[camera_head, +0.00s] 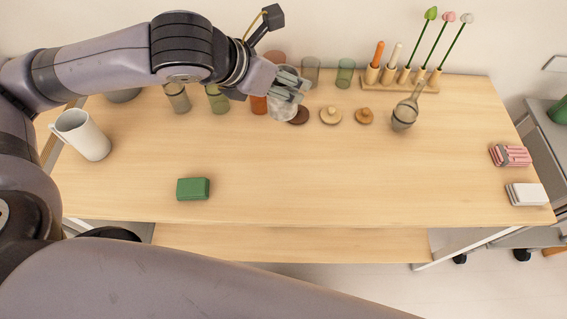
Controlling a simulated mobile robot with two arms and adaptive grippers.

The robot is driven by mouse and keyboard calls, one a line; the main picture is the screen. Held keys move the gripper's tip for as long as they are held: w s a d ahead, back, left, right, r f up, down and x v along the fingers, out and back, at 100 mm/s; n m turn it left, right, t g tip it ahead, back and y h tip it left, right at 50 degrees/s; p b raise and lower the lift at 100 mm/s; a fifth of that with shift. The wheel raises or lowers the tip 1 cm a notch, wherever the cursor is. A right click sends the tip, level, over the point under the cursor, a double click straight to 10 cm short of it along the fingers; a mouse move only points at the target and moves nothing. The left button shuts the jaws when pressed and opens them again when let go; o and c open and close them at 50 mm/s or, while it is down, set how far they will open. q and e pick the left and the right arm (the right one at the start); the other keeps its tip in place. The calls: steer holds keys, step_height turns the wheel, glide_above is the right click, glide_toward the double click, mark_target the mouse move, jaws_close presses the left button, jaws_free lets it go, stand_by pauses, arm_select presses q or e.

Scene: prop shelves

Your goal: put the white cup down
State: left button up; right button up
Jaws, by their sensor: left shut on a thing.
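My left gripper (293,88) is over the back middle of the table, its arm coming in from the left. It is shut on a pale, whitish cup (281,110), which shows just below and beside the fingers. The fingers hide part of the cup, and I cannot tell whether its base touches the table. My right gripper is not in view.
Tinted glasses (345,73) stand along the back, some close to the cup. Round lids (330,116) lie right of it.

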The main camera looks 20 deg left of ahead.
mark_target(275, 117)
arm_select(q)
steer(key=shift+s+a+f+m+h, duration=0.15)
steer(key=shift+s+f+m+h, duration=0.15)
steer(key=shift+s, duration=0.25)
steer(key=shift+f, duration=0.25)
step_height(275, 117, down, 8)
steer(key=shift+f, duration=0.1)
steer(key=f, duration=1)
steer(key=shift+d+f+b, duration=0.2)
steer(key=shift+f+b, duration=0.05)
steer(key=shift+b, duration=0.05)
steer(key=shift+f, duration=0.35)
steer(key=shift+w, duration=0.1)
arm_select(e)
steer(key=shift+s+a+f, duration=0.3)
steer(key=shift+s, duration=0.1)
arm_select(q)
steer(key=shift+f, duration=0.1)
